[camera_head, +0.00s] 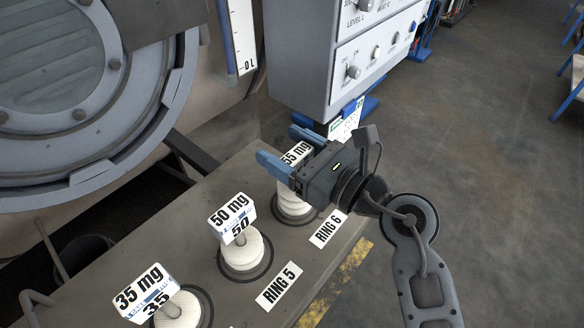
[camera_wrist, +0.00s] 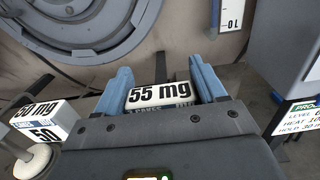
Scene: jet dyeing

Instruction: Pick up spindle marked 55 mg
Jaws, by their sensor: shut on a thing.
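The spindle marked 55 mg (camera_head: 293,203) stands at the ring 6 place in the head view, its white wound body low and its label block up top. In the wrist view its label block (camera_wrist: 158,94) sits between the two blue fingers of my gripper (camera_wrist: 160,85). My gripper (camera_head: 285,150) is shut on the 55 mg spindle at its label block and partly covers it in the head view. The spindle looks upright; whether its base touches the ring cannot be told.
The 50 mg spindle (camera_head: 243,250) stands at ring 5, left of my gripper, and the 35 mg spindle (camera_head: 178,310) is nearer the front left. A control box (camera_head: 345,55) hangs close behind my gripper. A large round machine door (camera_head: 50,90) is at the left.

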